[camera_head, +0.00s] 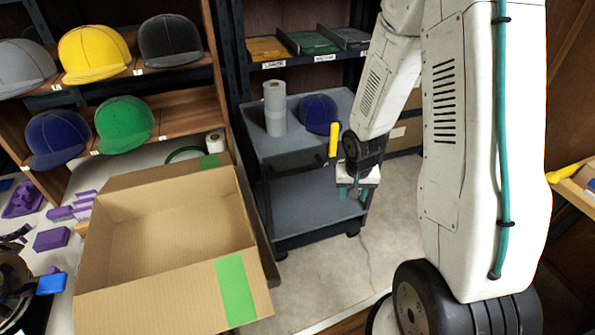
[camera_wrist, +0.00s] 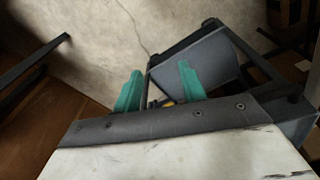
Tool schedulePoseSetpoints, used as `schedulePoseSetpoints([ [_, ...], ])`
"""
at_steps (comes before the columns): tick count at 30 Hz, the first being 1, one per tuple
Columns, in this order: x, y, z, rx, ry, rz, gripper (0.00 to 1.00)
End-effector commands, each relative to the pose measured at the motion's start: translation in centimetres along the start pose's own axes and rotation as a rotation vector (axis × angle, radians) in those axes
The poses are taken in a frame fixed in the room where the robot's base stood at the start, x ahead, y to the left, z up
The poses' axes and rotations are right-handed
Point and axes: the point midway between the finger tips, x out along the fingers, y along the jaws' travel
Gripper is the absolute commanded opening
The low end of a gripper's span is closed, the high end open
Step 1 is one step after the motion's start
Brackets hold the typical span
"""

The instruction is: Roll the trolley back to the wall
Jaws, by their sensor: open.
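The grey two-shelf trolley (camera_head: 305,208) stands on the floor in the middle of the head view, in front of a dark rack. A white roll (camera_head: 275,108) and a dark blue cap (camera_head: 318,113) are on its top shelf. A yellow upright grip (camera_head: 334,140) shows at its right side, next to my wrist; I cannot tell how it is fixed. My gripper (camera_head: 355,192) is open and empty, its teal fingers pointing down by the trolley's right front. In the wrist view, my gripper (camera_wrist: 160,82) is over the trolley's edge, with the grey shelf (camera_wrist: 200,65) beyond.
An open cardboard box (camera_head: 165,235) with green tape stands on the worktable at the left, close to the trolley. Shelves of caps (camera_head: 125,124) are behind it. The rack (camera_head: 300,72) with trays stands behind the trolley. Bare concrete floor (camera_head: 350,265) lies in front.

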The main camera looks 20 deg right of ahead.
Motion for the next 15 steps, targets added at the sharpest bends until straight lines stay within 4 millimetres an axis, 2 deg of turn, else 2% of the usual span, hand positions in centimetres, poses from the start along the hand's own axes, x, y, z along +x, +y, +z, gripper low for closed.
schedulePoseSetpoints([
  [1,2.5,-0.2,-0.4,0.034,0.023,-0.030,0.41],
  [3,5.5,-0.8,-1.3,0.094,0.075,-0.090,0.41],
  [9,12.7,-4.0,-3.2,0.307,0.226,-0.366,0.41],
  [12,14.2,-6.2,-4.1,0.435,0.291,-0.562,0.41],
  [15,13.6,-8.4,-5.4,0.554,0.340,-0.782,0.41],
])
